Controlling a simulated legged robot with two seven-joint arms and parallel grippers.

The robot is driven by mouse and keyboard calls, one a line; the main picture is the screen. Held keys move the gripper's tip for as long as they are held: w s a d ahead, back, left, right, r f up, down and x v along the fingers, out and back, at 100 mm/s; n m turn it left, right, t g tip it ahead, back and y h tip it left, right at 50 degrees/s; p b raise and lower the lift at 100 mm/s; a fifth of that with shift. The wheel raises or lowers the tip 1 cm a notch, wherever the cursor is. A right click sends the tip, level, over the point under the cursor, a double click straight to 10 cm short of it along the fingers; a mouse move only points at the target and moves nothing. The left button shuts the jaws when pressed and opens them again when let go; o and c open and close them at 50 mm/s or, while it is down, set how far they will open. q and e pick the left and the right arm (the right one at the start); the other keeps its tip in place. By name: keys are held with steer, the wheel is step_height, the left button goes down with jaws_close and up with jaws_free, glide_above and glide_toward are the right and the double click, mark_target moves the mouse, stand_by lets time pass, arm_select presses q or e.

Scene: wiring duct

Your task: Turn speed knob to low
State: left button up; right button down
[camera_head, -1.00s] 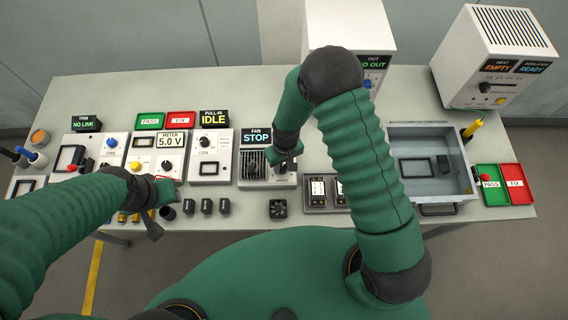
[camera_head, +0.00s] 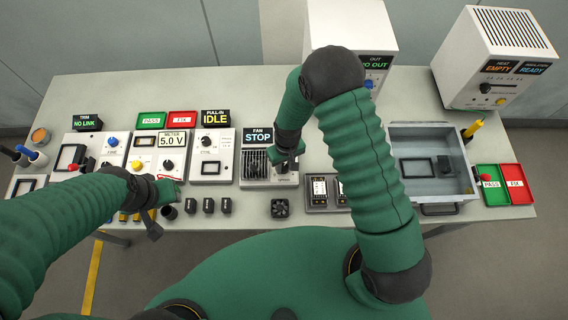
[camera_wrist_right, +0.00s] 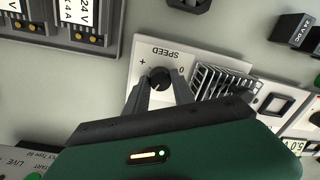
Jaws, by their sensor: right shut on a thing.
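The fan unit (camera_head: 254,182) stands in the middle of the bench, with a display reading FAN STOP (camera_head: 257,136) above it. Its speed knob (camera_wrist_right: 160,78) is black and round, on a white panel lettered SPEED with a plus sign and a 0 beside it. My right gripper (camera_wrist_right: 161,88) is shut on the knob, one finger on each side; in the head view (camera_head: 284,164) the hand hides most of the knob. My left gripper (camera_head: 160,214) is low over the bench front at left, away from the fan unit; its fingers are too small to judge.

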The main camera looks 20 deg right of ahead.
mark_target(286, 165)
steer(key=c, duration=1.1)
jaws_free()
steer(key=shift+w+r, duration=0.1)
steer(key=shift+r, duration=0.25)
steer(key=r, duration=0.5)
steer(key=r+b, duration=0.1)
steer(key=r, duration=0.4)
steer(key=r+b, duration=0.1)
steer(key=r, duration=0.5)
steer(key=shift+w+d, duration=0.1)
steer(key=shift+d, duration=0.3)
